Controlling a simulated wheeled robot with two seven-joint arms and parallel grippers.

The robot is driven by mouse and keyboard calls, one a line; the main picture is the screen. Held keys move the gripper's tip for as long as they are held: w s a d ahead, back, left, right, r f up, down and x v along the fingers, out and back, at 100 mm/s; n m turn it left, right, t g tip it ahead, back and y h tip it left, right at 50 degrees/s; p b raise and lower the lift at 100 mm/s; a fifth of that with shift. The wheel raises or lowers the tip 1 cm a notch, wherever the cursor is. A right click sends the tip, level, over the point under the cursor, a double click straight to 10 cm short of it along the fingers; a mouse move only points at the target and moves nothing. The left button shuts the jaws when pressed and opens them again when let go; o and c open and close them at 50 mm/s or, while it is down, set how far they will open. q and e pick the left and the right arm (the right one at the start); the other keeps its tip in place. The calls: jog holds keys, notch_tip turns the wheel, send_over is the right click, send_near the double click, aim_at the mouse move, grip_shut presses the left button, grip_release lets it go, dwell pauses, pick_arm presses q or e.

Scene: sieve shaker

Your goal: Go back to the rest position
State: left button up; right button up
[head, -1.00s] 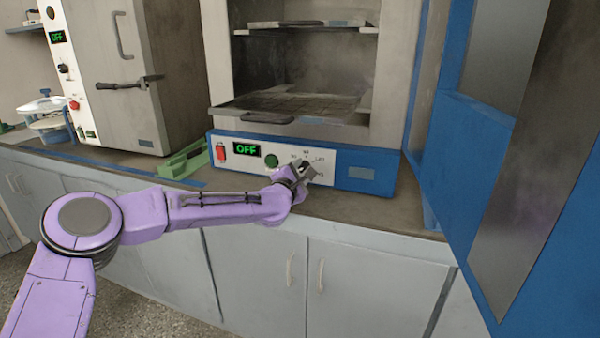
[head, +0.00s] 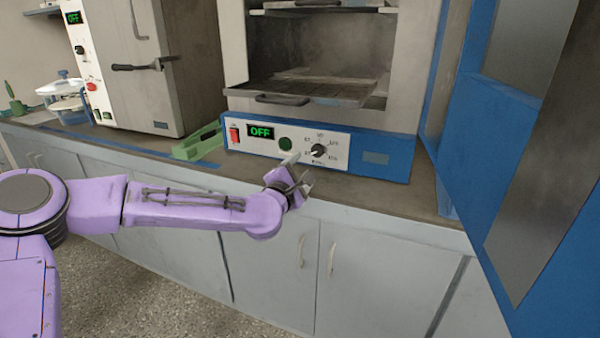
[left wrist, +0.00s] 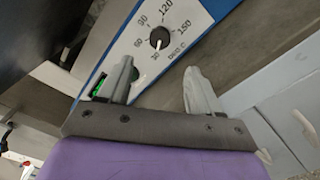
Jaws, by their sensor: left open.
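My left gripper (head: 298,177) is open and empty in the head view, in front of the oven's control panel and clear of it. In the left wrist view its two fingers (left wrist: 155,88) stand apart with nothing between them. The black temperature dial (head: 318,151) on the white panel is uncovered, right of the gripper tips. The dial (left wrist: 159,38) also shows in the left wrist view, beyond the fingers. The panel's display (head: 261,132) reads OFF. My right gripper is not in either view.
The oven's blue door (head: 530,150) stands open at the right. A wire shelf (head: 300,92) juts from the chamber. A green holder (head: 196,145) lies on the worktop beside a second cabinet (head: 130,70), also OFF.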

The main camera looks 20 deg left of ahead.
pick_arm(q)
jog(key=shift+s, duration=0.1)
dwell(0.3)
jog(key=s+f+m+g, duration=0.35)
jog(key=s+f, duration=0.35)
jog(key=f, duration=0.4)
jog(key=s+d+f+m+g+y, duration=0.15)
jog(key=s+f+m, duration=0.25)
jog(key=s+f, duration=0.5)
jog(key=s+f+m+g, duration=0.4)
jog(key=s+f, duration=0.1)
jog(key=f, duration=0.8)
jog(key=s+a+f+m+g+y, duration=0.1)
jog(key=s+a+f+m+g, duration=0.15)
jog(key=s, duration=0.45)
jog(key=s+a+f+m+g+y, duration=0.1)
jog(key=s+a+f, duration=0.25)
jog(key=s, duration=0.35)
jog(key=s+a+f+m+g+y, duration=0.1)
jog(key=s+a+f+m+g, duration=0.2)
jog(key=s, duration=0.5)
notch_tip(320, 180, up, 11)
jog(key=s+n+p, duration=0.1)
jog(key=p, duration=1.2)
jog(key=shift+s+r+t, duration=0.2)
jog(key=shift+s+t, duration=0.15)
jog(key=shift+s, duration=0.05)
